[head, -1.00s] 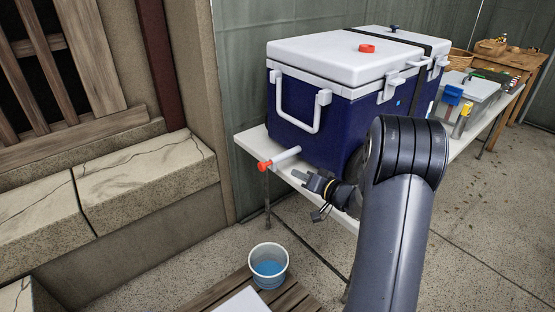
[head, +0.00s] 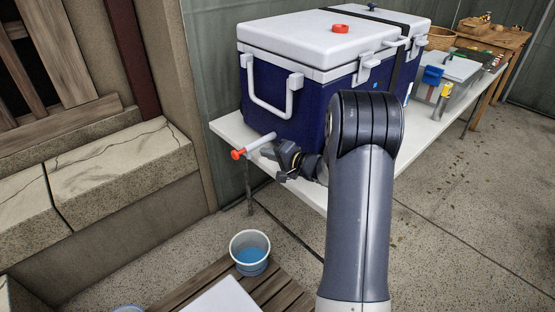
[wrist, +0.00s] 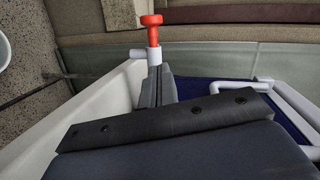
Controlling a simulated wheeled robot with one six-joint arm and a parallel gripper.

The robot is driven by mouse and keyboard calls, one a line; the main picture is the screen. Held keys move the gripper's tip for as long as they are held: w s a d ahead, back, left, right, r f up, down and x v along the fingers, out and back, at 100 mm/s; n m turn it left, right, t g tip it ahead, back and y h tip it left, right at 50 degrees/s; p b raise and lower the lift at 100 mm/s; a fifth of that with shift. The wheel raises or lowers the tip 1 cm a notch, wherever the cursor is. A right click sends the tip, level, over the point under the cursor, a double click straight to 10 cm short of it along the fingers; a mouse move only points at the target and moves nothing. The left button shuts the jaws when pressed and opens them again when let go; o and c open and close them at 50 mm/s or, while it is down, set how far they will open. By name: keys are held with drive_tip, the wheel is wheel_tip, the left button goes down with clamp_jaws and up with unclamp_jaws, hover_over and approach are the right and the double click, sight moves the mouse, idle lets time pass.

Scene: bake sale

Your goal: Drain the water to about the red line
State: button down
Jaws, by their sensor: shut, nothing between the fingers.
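A blue cooler with a white lid (head: 310,48) stands on a white table. A white drain spout with a red cap (head: 238,154) sticks out from its lower left end, past the table edge. A white bucket (head: 250,252) holding blue water stands on a wooden slatted platform below. My gripper (head: 284,153) is shut and empty, close beside the spout. In the wrist view the red cap (wrist: 152,28) shows just beyond the shut fingers (wrist: 158,82); I cannot tell whether they touch the spout. The red line is not visible.
The white table (head: 228,125) runs to the back right, with a grey box (head: 458,68) and other items on it. A stone ledge (head: 120,165) stands at left. A white panel (head: 222,298) lies on the slats (head: 282,290). Concrete floor is open at right.

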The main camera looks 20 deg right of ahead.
sight(240, 152)
drive_tip(key=x, duration=0.4)
drive_tip(key=shift+s+f+b, duration=0.1)
drive_tip(key=shift+b, duration=0.25)
drive_tip(key=a, duration=0.2)
drive_tip(key=a+b, duration=0.1)
drive_tip(key=shift+w+a+f, duration=0.25)
drive_tip(key=shift+f, duration=0.15)
